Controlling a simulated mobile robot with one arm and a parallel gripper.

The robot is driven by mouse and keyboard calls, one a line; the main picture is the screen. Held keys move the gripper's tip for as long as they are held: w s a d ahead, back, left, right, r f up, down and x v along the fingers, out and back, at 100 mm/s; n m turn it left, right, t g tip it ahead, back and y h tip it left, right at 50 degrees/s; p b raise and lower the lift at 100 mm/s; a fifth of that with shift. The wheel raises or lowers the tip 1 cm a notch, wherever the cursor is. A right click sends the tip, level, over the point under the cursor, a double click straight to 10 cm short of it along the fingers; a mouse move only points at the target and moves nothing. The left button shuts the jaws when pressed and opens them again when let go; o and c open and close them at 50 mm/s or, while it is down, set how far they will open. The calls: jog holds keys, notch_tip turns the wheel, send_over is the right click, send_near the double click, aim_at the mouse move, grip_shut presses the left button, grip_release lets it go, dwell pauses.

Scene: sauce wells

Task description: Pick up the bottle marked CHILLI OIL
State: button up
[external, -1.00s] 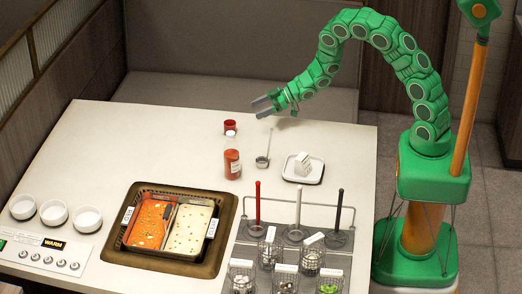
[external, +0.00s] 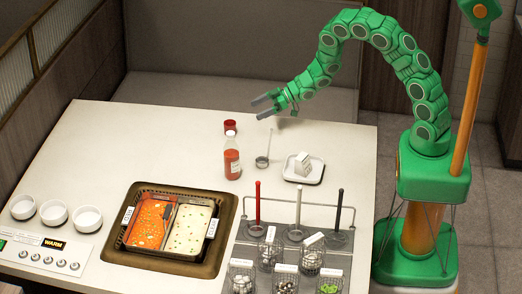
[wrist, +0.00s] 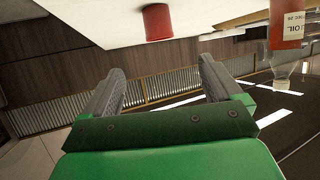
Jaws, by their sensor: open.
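The bottle (external: 232,160) stands upright on the white table, clear with orange-red contents and a pale label. My gripper (external: 262,105) is open and empty above the table's back part, up and to the right of the bottle in the external view. In the wrist view its two fingers (wrist: 158,75) are spread with nothing between them. The bottle lies outside the fingers, to their right.
A small ladle (external: 262,161) and a white dish (external: 291,172) with a white block are to the right. A sunken hotpot (external: 142,252), three white bowls (external: 54,213) and a rack of baskets (external: 336,241) are in front.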

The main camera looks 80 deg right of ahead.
jog(key=a+r, duration=0.4)
jog(key=a, duration=1)
jog(key=a+r, duration=0.5)
jog(key=a, duration=0.9)
send_near(231, 159)
jog(key=shift+w+d+f, duration=0.75)
jog(key=shift+w+f, duration=0.9)
jog(key=shift+f, duration=0.15)
jog(key=shift+m, duration=0.3)
jog(key=shift+x, duration=3.35)
jog(key=shift+d+r, duration=0.1)
jog(key=shift+d, duration=0.05)
jog(key=c, duration=1.4)
